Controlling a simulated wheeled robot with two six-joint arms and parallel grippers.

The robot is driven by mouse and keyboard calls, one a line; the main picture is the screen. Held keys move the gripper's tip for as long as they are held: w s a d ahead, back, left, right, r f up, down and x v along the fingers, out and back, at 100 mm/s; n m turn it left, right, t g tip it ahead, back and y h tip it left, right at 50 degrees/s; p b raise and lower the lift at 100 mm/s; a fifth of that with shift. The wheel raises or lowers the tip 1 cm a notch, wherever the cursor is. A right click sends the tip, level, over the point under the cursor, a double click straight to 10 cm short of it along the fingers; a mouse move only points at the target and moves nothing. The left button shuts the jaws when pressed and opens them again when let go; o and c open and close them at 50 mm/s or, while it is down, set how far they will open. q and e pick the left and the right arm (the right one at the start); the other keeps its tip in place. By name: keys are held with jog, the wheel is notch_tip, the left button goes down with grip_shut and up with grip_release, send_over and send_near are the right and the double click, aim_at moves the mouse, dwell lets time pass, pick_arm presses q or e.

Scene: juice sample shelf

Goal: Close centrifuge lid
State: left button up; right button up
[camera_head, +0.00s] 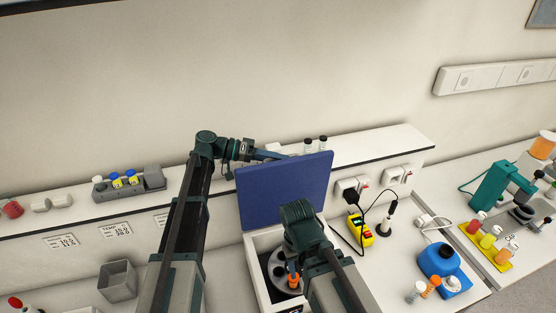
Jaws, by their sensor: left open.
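The centrifuge (254,240) is a white box with its dark blue lid (282,188) standing raised, close to upright, at its back. Inside, a dark rotor shows in part, with an orange piece (293,281) at it. My left gripper (279,156) is open and reaches in from the left at the lid's top edge. Its fingertips are partly hidden behind the lid, so contact cannot be told. My right arm stands in front of the centrifuge and covers part of the opening. Its gripper cannot be made out.
A rack with capped tubes (128,184) stands on the shelf at left, with a grey open container (118,281) below. Right of the centrifuge are a yellow device (360,229) with cables, a blue device (438,262) and a yellow tube rack (486,246).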

pick_arm(q)
grip_shut()
dwell(1.4)
